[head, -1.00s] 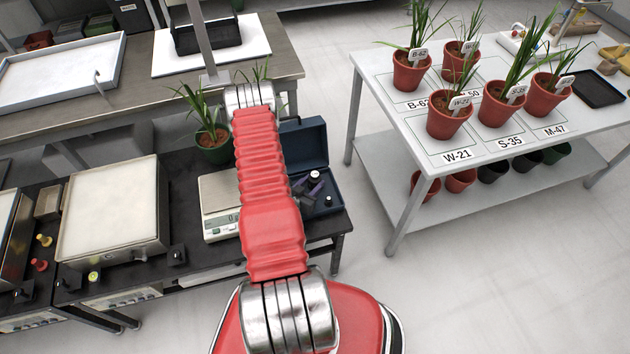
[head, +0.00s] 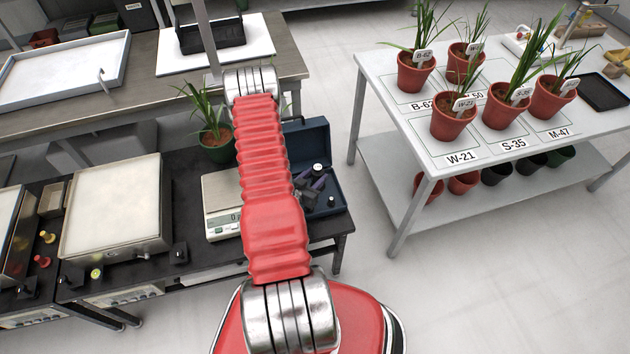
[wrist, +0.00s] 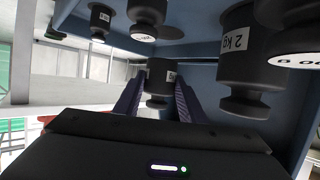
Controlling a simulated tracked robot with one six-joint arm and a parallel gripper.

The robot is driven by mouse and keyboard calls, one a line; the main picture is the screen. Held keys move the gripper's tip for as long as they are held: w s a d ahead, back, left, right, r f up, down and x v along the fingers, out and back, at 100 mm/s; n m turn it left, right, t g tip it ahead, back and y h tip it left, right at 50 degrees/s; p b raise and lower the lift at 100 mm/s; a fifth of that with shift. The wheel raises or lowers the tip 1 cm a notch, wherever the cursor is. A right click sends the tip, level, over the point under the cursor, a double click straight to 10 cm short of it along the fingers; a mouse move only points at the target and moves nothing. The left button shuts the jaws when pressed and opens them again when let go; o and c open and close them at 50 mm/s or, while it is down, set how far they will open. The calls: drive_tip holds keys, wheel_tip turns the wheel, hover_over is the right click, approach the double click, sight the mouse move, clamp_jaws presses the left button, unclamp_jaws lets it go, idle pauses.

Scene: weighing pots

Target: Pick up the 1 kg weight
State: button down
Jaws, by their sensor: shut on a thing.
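A dark weight (wrist: 159,82) with a small white label is between the two purple fingers of my gripper (wrist: 158,98) in the wrist view. The fingers are shut on it; its label is too small to read surely. In the head view my gripper (head: 314,184) is at the open blue case (head: 318,135), with the dark weight (head: 319,169) at its fingers. The weight's base is hidden there, so its clearance from the case is unclear. A larger 2 kg weight (wrist: 238,60) is to the right in the wrist view.
More dark weights (wrist: 147,12) are close around my gripper in the case. A small weight (head: 331,201) sits in the case's front. A scale (head: 222,224) and a potted plant (head: 217,148) stand to the left. A white table (head: 395,125) with red pots is at right.

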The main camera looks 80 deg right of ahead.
sight(315, 174)
drive_tip(key=shift+r, duration=3)
drive_tip(key=shift+w, duration=0.1)
